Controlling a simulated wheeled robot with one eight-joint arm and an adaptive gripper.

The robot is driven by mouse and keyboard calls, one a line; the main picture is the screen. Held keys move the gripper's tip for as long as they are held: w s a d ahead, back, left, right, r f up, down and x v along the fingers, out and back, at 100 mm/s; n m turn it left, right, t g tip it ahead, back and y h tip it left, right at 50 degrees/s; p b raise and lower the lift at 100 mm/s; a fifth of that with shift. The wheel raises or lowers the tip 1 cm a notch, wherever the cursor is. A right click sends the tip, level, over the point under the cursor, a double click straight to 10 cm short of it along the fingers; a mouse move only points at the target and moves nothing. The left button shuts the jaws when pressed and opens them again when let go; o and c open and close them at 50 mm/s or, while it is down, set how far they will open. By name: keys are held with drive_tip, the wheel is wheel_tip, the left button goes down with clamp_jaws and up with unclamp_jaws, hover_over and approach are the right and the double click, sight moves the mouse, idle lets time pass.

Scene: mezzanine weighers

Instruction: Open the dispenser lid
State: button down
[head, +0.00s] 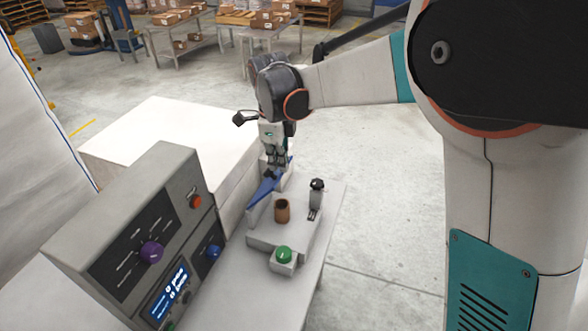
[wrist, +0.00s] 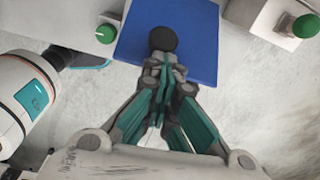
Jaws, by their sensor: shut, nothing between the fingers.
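The dispenser lid looks to be the blue flat panel (head: 262,193) on the grey bench fixture, and in the head view it appears tilted. In the wrist view the blue panel (wrist: 203,35) fills the top middle, with a round black knob (wrist: 163,38) on it. My gripper (head: 272,170) is at the panel's far end. In the wrist view my gripper (wrist: 166,63) has its fingers together, with the tips right beside the knob. I cannot tell whether they touch it. Nothing shows between the fingers, and the fingers hide part of the panel.
A brown cup (head: 282,211) stands on the fixture, near a black-topped lever (head: 317,186) and a green button (head: 283,255). A grey control box (head: 124,190) with knobs and a lit display stands at the left. Open floor lies to the right of the bench.

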drive_tip(key=w+a+r, duration=0.2)
drive_tip(key=a, duration=0.4)
drive_tip(key=shift+p, duration=0.45)
drive_tip(key=shift+w, duration=0.1)
idle(0.7)
